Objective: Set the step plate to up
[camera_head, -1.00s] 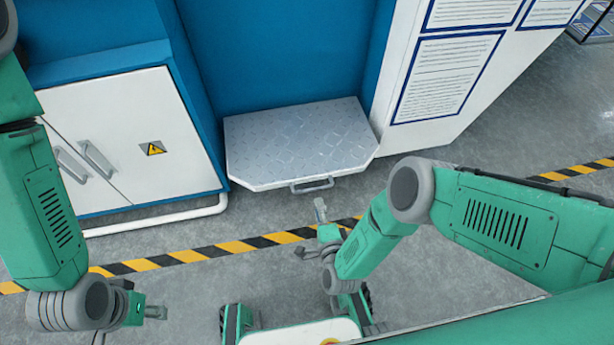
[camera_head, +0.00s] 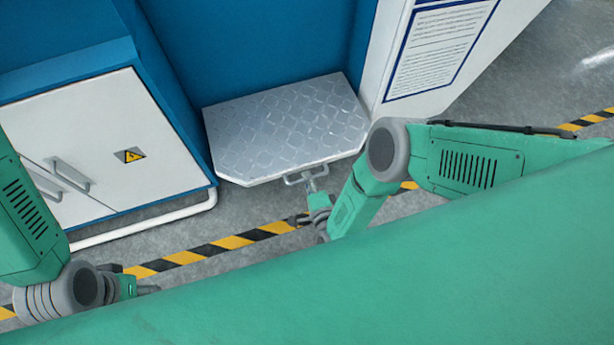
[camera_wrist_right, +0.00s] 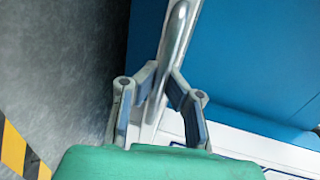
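The step plate (camera_head: 285,128) is a grey diamond-tread panel with cut front corners, lying about level in front of the blue cabinet in the head view. A metal bar handle (camera_head: 292,180) sits on its front edge. My right gripper (camera_head: 311,184) is at this handle. In the right wrist view, the fingers of my right gripper (camera_wrist_right: 164,82) come in on both sides of the handle bar (camera_wrist_right: 178,38) and look closed on it. My left gripper (camera_head: 146,289) is low at the left, away from the plate; only part of it shows.
A white cabinet (camera_head: 95,150) with two handles and a warning sign stands left of the plate. A white panel with posters (camera_head: 438,50) stands to its right. Yellow-black floor tape (camera_head: 232,242) crosses the grey floor. My green body covers the lower picture.

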